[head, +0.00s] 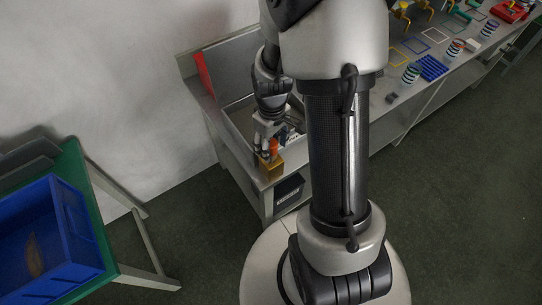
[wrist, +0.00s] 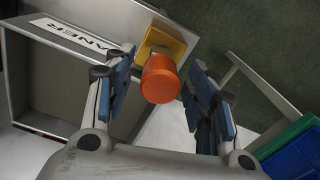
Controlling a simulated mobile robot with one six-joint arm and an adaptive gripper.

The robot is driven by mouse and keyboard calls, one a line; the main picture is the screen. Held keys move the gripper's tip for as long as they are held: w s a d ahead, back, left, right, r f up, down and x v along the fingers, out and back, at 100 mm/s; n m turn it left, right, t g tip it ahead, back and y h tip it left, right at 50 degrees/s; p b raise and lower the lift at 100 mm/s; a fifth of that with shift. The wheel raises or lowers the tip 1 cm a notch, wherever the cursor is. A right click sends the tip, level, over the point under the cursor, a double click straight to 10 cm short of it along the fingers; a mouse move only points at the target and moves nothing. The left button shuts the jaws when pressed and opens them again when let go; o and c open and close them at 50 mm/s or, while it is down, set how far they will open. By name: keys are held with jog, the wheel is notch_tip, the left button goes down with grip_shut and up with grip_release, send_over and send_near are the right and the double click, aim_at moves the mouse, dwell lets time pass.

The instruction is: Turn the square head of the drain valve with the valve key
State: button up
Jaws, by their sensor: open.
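An orange round-topped piece (wrist: 160,80), which looks like the handle of the valve key, stands over a yellow block (wrist: 172,40) at the corner of the steel bench. In the head view the orange piece (head: 274,147) and the yellow block (head: 271,170) are partly covered by my gripper. My gripper (head: 265,156) is open, pointing down, with one finger on each side of the orange piece. In the wrist view a gap shows on both sides of it. I cannot make out the drain valve's square head in either view.
A blue crate (head: 75,215) sits on a green-topped table at left. Cups (head: 411,73) and a blue rack (head: 432,67) stand along the bench's far right.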

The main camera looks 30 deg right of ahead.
notch_tip(320, 180, up, 12)
dwell(0.7)
jog(key=s+a+r+m+t, duration=0.3)
jog(key=s+a+r+t, duration=0.1)
jog(key=s+a+r, duration=0.6)
jog(key=s+r, duration=0.2)
jog(key=s, duration=0.1)
jog(key=shift+s+a+r+t, duration=0.3)
jog(key=shift+a, duration=0.05)
